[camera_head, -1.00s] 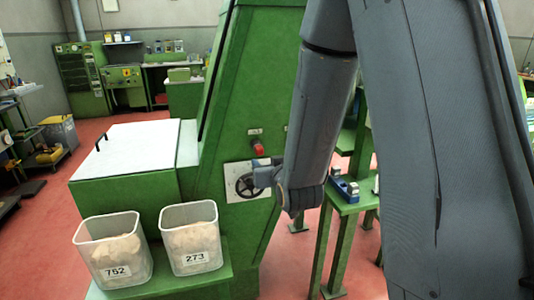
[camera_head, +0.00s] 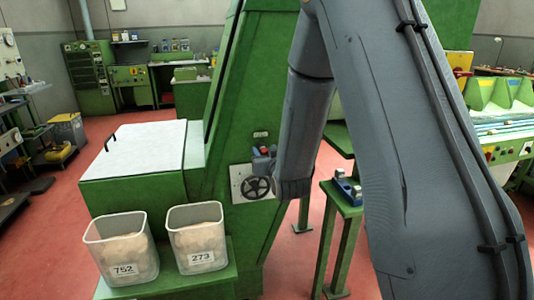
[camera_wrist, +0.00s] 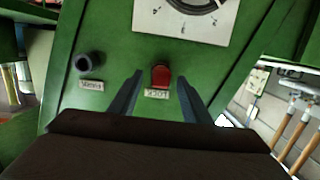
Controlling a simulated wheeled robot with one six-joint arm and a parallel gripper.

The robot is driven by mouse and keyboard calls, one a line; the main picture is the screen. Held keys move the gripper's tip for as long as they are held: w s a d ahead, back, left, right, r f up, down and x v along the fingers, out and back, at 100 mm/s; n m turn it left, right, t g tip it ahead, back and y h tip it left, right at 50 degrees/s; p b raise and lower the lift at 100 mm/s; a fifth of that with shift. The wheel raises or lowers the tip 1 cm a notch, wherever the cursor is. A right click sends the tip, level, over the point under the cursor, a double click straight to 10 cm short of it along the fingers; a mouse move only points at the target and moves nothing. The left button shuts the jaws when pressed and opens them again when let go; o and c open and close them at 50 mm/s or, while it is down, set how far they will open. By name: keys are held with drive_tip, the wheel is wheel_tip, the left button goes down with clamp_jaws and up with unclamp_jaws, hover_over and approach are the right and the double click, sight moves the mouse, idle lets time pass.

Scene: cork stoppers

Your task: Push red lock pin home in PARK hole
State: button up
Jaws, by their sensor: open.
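The red lock pin (camera_wrist: 161,76) stands at a hole in the green machine face, above a small label that looks like LOCK. A second, dark round hole (camera_wrist: 89,62) with its own blurred label, possibly PARK, is to its left and looks empty. My gripper (camera_wrist: 159,79) is open, its two dark fingers on either side of the pin in the wrist view. Whether they touch it, I cannot tell. In the head view the red pin (camera_head: 264,149) shows just beside my gripper (camera_head: 262,160); my arm hides the second hole.
A handwheel (camera_head: 256,188) on a pale plate sits just below the pin in the head view. Two clear bins, 752 (camera_head: 122,250) and 273 (camera_head: 197,238), stand on a green shelf at front left. A green stand (camera_head: 341,206) holds a blue item at right.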

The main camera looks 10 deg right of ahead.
clamp_jaws()
drive_tip(key=shift+s, duration=0.75)
idle(0.4)
drive_tip(key=shift+s+p, duration=0.3)
drive_tip(key=shift+s, duration=2.05)
drive_tip(key=shift+s, duration=2)
drive_tip(key=d+n+h+p, duration=0.15)
drive_tip(key=d+n, duration=0.35)
drive_tip(key=d, duration=0.8)
drive_tip(key=w, duration=0.6)
drive_tip(key=shift+w+a, duration=0.25)
drive_tip(key=shift+w, duration=0.05)
